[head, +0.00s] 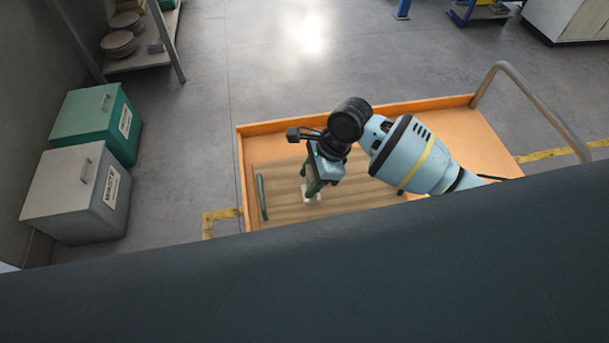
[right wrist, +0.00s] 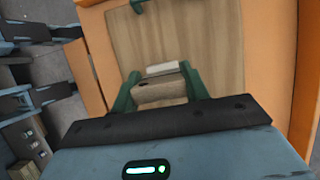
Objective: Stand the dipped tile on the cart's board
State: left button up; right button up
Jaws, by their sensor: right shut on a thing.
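My right gripper (head: 312,190) points down over the wooden board (head: 350,192) of the orange cart. Its green fingers, also seen in the right wrist view (right wrist: 160,88), are shut on the tile (head: 311,195). In the right wrist view the tile (right wrist: 162,70) shows a pale edge beyond a tan face between the fingers. In the head view only a small white part shows below the fingers. I cannot tell whether its lower edge touches the board. My left gripper is not in view.
A green bar-shaped handle (head: 262,197) is at the board's left end. The cart has a raised orange rim (head: 350,112) and a grey push handle (head: 530,95). Green (head: 98,122) and grey (head: 75,195) lidded bins stand left. The board around the gripper looks clear.

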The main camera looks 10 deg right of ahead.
jog(key=shift+w+a+f, duration=0.1)
jog(key=shift+w+a, duration=0.1)
jog(key=shift+w, duration=0.45)
jog(key=shift+w+a, duration=0.15)
jog(key=shift+w, duration=0.5)
jog(key=shift+w+f, duration=0.15)
jog(key=shift+f, duration=0.75)
jog(key=shift+w+f, duration=0.15)
jog(key=shift+f, duration=0.75)
jog(key=o, duration=1)
jog(key=shift+f, duration=0.15)
jog(key=shift+o, duration=0.2)
jog(key=v, duration=1.2)
